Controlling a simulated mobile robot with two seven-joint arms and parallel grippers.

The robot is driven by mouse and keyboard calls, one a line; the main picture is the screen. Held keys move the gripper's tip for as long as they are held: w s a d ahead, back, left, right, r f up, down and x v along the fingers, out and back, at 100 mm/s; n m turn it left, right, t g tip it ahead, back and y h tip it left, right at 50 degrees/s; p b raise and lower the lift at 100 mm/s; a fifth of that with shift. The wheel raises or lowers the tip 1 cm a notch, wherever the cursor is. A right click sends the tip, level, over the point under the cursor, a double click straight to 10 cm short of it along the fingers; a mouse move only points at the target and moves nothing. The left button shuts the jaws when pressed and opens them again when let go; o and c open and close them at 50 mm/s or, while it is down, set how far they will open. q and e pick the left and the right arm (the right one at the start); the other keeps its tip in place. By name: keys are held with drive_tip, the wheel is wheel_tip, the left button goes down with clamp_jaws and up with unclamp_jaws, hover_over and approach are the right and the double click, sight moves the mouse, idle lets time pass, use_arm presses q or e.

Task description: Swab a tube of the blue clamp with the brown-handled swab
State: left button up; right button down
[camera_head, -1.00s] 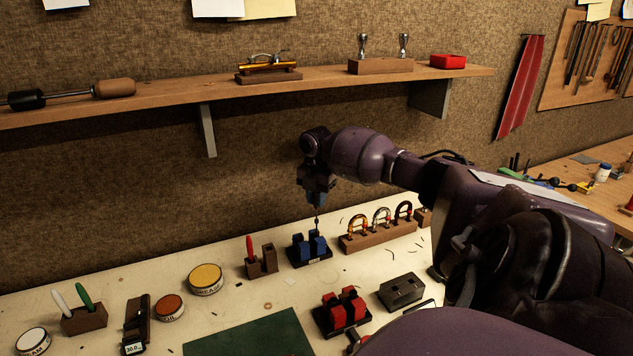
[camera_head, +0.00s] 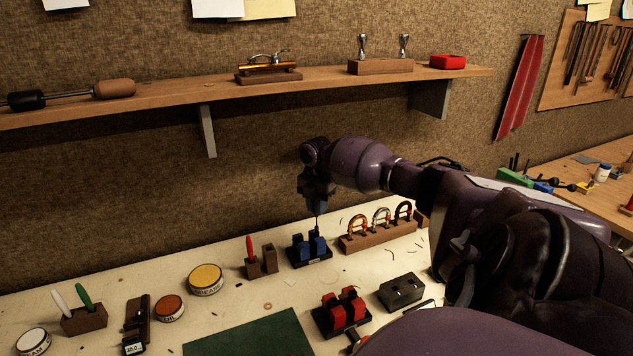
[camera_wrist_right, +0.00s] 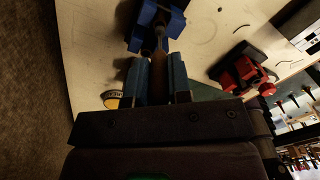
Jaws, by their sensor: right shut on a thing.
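The blue clamp (camera_head: 308,247) stands on its dark base near the back of the bench. My right gripper (camera_head: 317,207) is directly above it, pointing down. In the right wrist view my right gripper (camera_wrist_right: 157,82) is shut on the brown-handled swab (camera_wrist_right: 158,70). The swab points down at the blue clamp (camera_wrist_right: 150,22), with its lower end at or in the clamp. I cannot tell how deep it sits. The clamped tube is mostly hidden by the blue jaws. My left gripper is not in view.
A holder with a red-handled tool (camera_head: 250,249) stands left of the clamp. A wooden rack of curved tubes (camera_head: 378,237) stands close on the right. A red clamp (camera_head: 341,312) and a dark block (camera_head: 401,292) are in front. The shelf (camera_head: 205,93) overhangs behind.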

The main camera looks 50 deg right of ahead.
drive_tip(key=shift+r, duration=0.15)
drive_tip(key=shift+r+p, duration=0.4)
drive_tip(key=shift+r, duration=1.5)
drive_tip(key=shift+r, duration=2.3)
